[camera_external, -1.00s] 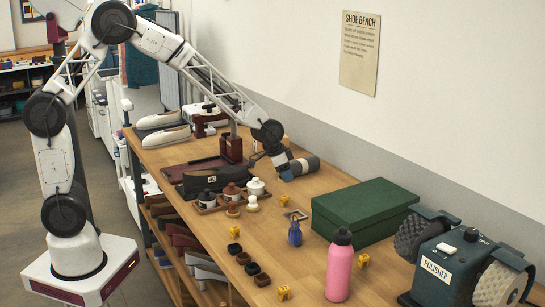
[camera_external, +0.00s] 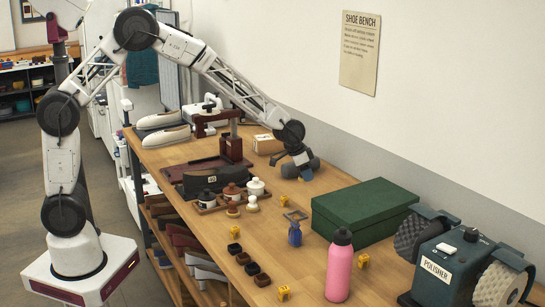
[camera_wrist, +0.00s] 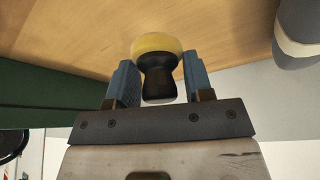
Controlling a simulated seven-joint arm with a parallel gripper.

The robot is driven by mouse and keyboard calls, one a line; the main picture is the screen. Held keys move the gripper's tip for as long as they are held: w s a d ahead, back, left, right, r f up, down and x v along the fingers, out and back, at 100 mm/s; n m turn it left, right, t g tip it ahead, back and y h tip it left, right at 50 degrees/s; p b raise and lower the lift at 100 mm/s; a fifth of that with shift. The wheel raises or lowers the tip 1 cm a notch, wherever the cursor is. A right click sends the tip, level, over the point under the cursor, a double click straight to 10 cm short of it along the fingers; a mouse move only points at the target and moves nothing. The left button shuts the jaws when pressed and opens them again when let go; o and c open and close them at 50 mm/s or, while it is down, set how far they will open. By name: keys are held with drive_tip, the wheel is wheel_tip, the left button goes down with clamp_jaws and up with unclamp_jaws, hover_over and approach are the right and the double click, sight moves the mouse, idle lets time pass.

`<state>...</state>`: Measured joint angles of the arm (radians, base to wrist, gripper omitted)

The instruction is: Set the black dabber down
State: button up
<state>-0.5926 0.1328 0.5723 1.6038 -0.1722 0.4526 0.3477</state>
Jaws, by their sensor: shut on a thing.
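The black dabber (camera_wrist: 158,78) shows in the wrist view, with a dark waisted handle and a pale yellow pad. My gripper (camera_wrist: 160,88) is shut on its handle, with one blue finger on each side. The pad points away from my gripper, toward the wooden bench top (camera_wrist: 70,30). In the external view my gripper (camera_external: 304,170) is over the far side of the bench, by the wall and in front of a grey roll. The dabber is too small there to make out clearly, and I cannot tell whether its pad touches the bench.
A green box (camera_external: 365,208), grey roll (camera_wrist: 298,30), pink bottle (camera_external: 340,265), small dark dishes (camera_external: 243,258) and yellow blocks (camera_external: 284,202) are nearby.

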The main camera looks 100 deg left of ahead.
hover_over(329, 187)
drive_tip(key=s, duration=0.1)
drive_tip(key=shift+s+d+f, duration=0.15)
drive_tip(key=shift+d+f, duration=0.25)
drive_tip(key=shift+f, duration=1.75)
drive_tip(key=shift+f, duration=0.1)
drive_tip(key=o, duration=1)
drive_tip(key=shift+c, duration=0.2)
drive_tip(key=v, duration=1.2)
